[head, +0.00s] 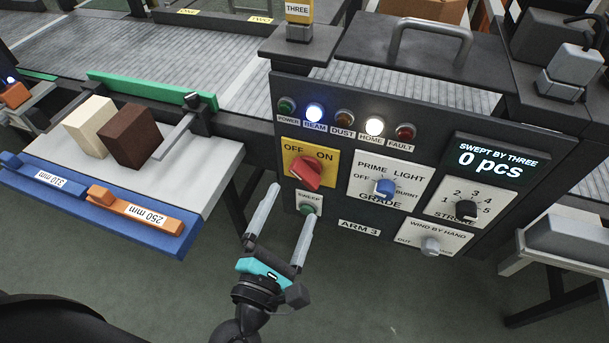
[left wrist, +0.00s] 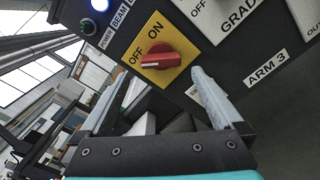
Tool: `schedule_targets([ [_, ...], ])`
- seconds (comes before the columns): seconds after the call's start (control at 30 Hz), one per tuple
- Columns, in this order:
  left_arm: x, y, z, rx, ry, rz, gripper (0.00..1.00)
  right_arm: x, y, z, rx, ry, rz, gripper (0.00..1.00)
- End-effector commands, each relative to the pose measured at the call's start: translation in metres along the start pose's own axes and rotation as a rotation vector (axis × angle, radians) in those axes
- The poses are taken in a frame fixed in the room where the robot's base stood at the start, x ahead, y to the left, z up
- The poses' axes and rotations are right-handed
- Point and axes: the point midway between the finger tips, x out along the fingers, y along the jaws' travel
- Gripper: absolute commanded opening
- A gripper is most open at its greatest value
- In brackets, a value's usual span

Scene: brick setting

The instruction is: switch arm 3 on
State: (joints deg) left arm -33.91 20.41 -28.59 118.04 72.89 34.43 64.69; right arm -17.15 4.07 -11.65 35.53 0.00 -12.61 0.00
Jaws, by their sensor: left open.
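The ARM 3 panel (head: 335,205) carries a red rotary knob (head: 306,173) on a yellow OFF/ON plate (head: 287,158). The red knob also shows in the left wrist view (left wrist: 160,61); I cannot tell for sure which word it points to. The POWER lamp (head: 286,105) looks dark green; the BEAM lamp (head: 314,112) and HOME lamp (head: 374,126) are lit. My left gripper (head: 290,206) is open and empty, just below the knob and apart from it, its fingers either side of the SWEEP button (head: 308,208). My right gripper is not in view.
Beside the knob are the GRADE dial (head: 385,188), STROKE dial (head: 466,209) and WIND BY HAND knob (head: 431,246). A display (head: 497,163) reads 0 pcs. At left, a cream block (head: 91,126) and a brown block (head: 135,135) stand on a tray (head: 185,185). Free floor lies below the panel.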

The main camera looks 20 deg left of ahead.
Motion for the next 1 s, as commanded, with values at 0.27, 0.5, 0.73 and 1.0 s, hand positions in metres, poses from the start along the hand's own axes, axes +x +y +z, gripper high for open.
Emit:
schedule_targets([
  [0.27,0.050,0.001,0.001,0.001,-0.001,0.002,1.00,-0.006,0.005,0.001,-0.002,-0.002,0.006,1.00],
  [0.5,0.073,0.000,0.000,0.002,0.000,0.000,1.00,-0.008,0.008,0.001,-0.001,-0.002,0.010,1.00],
  [0.73,0.077,0.000,0.000,0.001,0.000,-0.001,1.00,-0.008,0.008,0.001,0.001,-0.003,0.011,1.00],
  [1.0,0.077,-0.001,0.000,0.002,0.000,-0.001,0.86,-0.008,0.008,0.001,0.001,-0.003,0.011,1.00],
])
